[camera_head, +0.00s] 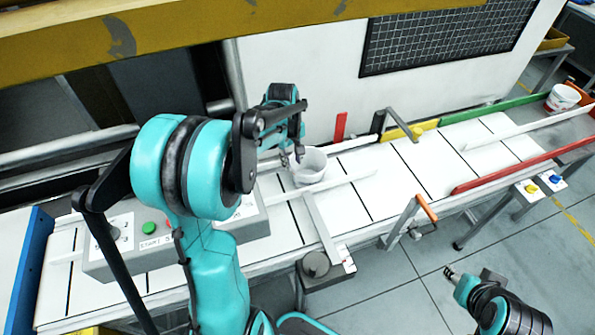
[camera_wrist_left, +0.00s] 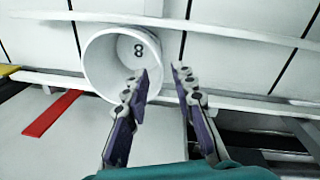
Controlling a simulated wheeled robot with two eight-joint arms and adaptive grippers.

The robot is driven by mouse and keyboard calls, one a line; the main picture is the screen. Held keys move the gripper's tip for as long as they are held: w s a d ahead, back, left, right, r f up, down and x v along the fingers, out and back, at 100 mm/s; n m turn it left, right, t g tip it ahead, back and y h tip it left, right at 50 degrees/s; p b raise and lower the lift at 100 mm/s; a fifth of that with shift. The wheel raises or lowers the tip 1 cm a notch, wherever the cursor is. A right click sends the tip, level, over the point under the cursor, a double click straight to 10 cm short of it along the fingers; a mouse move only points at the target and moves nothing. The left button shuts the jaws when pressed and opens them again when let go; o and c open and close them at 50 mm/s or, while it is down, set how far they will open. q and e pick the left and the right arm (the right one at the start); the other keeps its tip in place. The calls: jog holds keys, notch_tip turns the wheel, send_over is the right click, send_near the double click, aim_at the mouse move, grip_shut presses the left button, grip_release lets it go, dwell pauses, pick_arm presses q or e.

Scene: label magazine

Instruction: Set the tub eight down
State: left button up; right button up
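In the head view the tub (camera_head: 312,168) appears to stand on the white slatted conveyor (camera_head: 405,165), beside a rail. My left gripper (camera_head: 291,157) is right at its rim. In the left wrist view the two fingers of the left gripper (camera_wrist_left: 162,72) are apart with a gap between them. One finger overlaps the tub's opening; whether it touches the wall is unclear. My right gripper (camera_head: 450,273) is low at the right, its fingers too small to read.
A grey box with a green button (camera_head: 149,228) stands at the left. A gate bar with an orange handle (camera_head: 427,208) and a red rail (camera_head: 510,171) line the conveyor. A white bucket (camera_head: 562,98) stands at the far right. The conveyor right of the tub is clear.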

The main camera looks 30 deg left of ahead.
pick_arm(q)
jog(key=s+d+r+m+t, duration=0.3)
jog(key=s+d+m, duration=0.3)
jog(key=s+d, duration=0.1)
jog(key=s+d+r+m+t, duration=0.3)
jog(key=s+d+r+m, duration=0.1)
jog(key=s+d+m, duration=0.3)
jog(key=shift+s+d+r, duration=0.3)
jog(key=shift+s+d, duration=0.25)
jog(key=shift+d, duration=0.1)
